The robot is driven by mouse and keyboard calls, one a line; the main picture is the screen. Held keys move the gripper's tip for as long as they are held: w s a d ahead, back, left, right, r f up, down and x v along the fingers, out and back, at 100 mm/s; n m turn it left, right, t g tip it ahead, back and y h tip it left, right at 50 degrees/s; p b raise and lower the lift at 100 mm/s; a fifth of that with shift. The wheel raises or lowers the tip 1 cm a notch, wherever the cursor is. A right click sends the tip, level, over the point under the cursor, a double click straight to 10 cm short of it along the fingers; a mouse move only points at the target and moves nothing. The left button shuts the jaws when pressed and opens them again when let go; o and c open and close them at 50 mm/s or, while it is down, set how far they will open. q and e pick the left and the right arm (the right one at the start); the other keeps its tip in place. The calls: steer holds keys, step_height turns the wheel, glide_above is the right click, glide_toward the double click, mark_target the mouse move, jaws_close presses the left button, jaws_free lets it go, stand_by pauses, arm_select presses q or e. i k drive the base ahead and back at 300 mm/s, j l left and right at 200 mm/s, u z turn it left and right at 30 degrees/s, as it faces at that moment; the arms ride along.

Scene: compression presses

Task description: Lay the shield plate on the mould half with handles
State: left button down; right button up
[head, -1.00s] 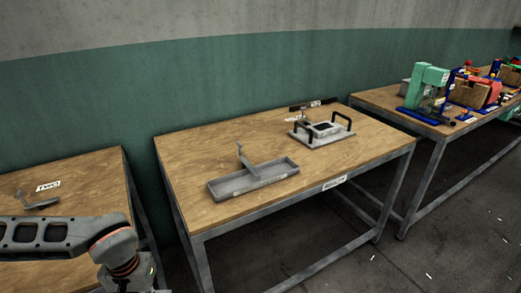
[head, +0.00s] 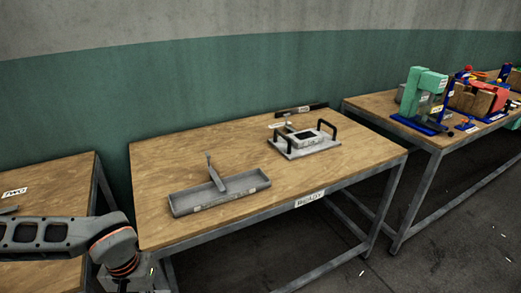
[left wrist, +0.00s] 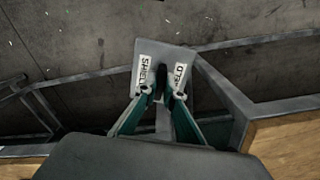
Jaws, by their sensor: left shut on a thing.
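In the left wrist view, my left gripper (left wrist: 163,95) is shut on the grey shield plate (left wrist: 165,57). The plate carries white labels, one reading "SHIEL" as far as it shows; it is over the floor beside a table edge. The mould half with handles (head: 301,153) lies on the middle table in the head view, a pale plate with two upright black handles and a dark central area. The held plate and the left gripper's fingers cannot be made out in the head view. My right gripper is in neither view.
The middle wooden table (head: 350,160) has a "READY" label (head: 311,199). A shallow grey tray (head: 190,204) with an upright-handled piece (head: 216,178) stands left of the mould half. A dark bar (head: 301,109) lies behind it. Green press (head: 420,92) stands on the right table.

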mark_target(305, 135)
steer(key=i+l, duration=0.15)
steer(key=l, duration=0.4)
steer(key=i+l+u, duration=0.1)
steer(key=l, duration=0.4)
steer(key=i+l, duration=0.15)
steer(key=l, duration=0.4)
steer(key=i+l, duration=0.1)
steer(key=l, duration=0.45)
steer(key=i+l+u, duration=0.1)
steer(key=l, duration=0.45)
steer(key=i+l, duration=0.1)
steer(key=l, duration=0.45)
steer(key=u, duration=0.05)
